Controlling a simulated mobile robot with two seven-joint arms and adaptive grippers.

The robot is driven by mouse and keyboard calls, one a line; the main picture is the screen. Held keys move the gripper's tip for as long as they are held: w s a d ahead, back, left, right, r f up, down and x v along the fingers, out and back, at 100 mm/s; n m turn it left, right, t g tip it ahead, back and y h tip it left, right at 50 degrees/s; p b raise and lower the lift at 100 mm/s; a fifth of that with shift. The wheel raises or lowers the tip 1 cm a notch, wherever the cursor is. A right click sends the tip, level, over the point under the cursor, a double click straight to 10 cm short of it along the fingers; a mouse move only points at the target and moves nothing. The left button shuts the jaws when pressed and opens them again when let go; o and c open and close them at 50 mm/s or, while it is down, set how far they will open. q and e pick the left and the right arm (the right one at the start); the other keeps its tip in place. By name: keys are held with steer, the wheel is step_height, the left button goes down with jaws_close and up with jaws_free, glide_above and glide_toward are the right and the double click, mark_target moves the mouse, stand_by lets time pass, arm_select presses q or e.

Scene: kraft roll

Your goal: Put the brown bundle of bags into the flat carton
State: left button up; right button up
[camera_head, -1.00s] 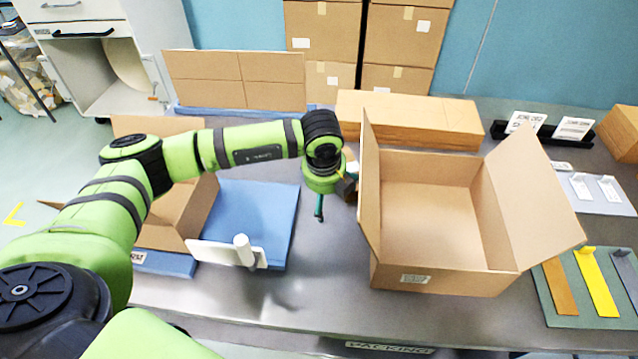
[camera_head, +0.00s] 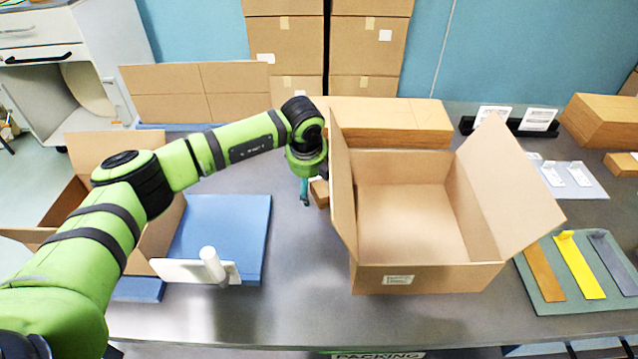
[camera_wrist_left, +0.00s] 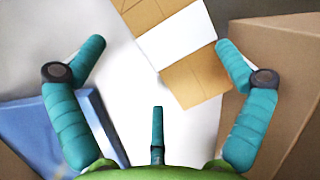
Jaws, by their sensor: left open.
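The brown bundle of bags shows in the left wrist view as a brown block with a white band (camera_wrist_left: 195,78), ahead of the fingers and nearer the right one. In the head view only a small brown part (camera_head: 319,192) shows, between my gripper and the carton's left flap; the rest is hidden. My left gripper (camera_head: 304,198) points down at the left of the wide, low open carton (camera_head: 425,277). In the left wrist view the gripper (camera_wrist_left: 162,60) has its fingers spread, with nothing between them. The carton looks empty, its side flaps raised. My right gripper is out of view.
Another open carton (camera_head: 88,150) stands at the left, partly behind my arm. A blue mat (camera_head: 225,225) with a white handled piece (camera_head: 195,271) lies nearby. A brown stack (camera_head: 390,120) is behind the wide carton. Coloured strips (camera_head: 578,265) lie at the right.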

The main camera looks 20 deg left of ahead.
arm_select(q)
steer(key=shift+w+f+b, duration=0.2)
steer(key=shift+w+b, duration=0.3)
steer(key=shift+w, duration=0.6)
steer(key=shift+w+f+b, duration=0.1)
steer(key=shift+f+b, duration=0.25)
steer(key=shift+f, duration=0.1)
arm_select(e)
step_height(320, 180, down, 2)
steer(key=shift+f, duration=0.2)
arm_select(q)
steer(key=shift+a, duration=0.1)
steer(key=shift+r, duration=0.1)
steer(key=c, duration=1.2)
